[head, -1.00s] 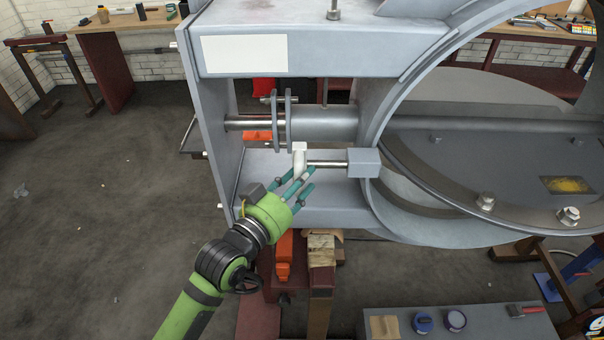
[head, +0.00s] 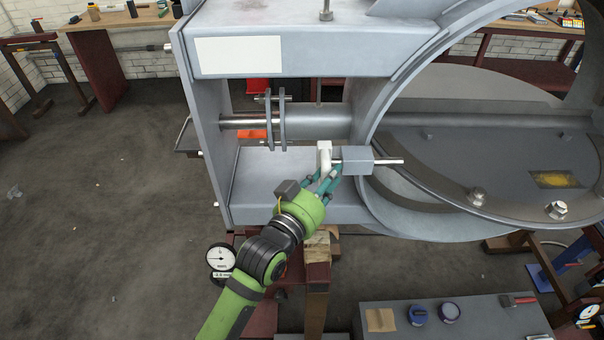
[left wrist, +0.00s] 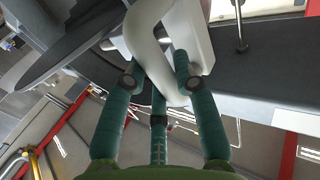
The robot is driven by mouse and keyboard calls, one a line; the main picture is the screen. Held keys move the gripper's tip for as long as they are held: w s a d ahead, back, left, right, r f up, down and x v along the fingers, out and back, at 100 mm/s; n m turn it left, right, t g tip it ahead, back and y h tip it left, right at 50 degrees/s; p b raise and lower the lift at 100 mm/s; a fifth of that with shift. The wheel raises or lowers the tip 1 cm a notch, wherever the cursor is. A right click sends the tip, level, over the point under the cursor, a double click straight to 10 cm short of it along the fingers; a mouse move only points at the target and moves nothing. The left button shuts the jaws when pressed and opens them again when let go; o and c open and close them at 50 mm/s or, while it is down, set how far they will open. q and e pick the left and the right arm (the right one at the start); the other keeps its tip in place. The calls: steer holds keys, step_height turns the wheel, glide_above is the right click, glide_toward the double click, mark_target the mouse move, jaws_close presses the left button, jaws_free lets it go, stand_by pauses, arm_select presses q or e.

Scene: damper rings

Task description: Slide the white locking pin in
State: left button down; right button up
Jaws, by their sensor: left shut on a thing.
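The locking pin has a white handle (head: 325,158) and a metal rod (head: 392,161). The rod passes through the grey block (head: 357,160) on the frame, and its tip sticks out on the block's right side. The handle stands close to the block's left face with a short length of rod between them. My left gripper (head: 328,182) is shut on the white handle from below. In the left wrist view its teal fingers (left wrist: 158,85) close around the looped white handle (left wrist: 172,40). My right gripper is not in view.
A damper disc (head: 470,170) sits in the round duct at right. Two grey lever plates (head: 275,120) are on the shaft above the pin. A dial gauge (head: 221,257) shows at lower left.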

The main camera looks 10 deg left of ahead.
arm_select(q)
steer(key=d, duration=0.2)
steer(key=shift+w+d, duration=0.25)
steer(key=shift+d, duration=0.05)
steer(key=shift+a, duration=0.1)
steer(key=c, duration=1.4)
jaws_free()
steer(key=shift+o, duration=0.9)
steer(key=shift+d, duration=0.25)
steer(key=shift+a, duration=0.1)
steer(key=v, duration=1.1)
steer(key=shift+s, duration=0.4)
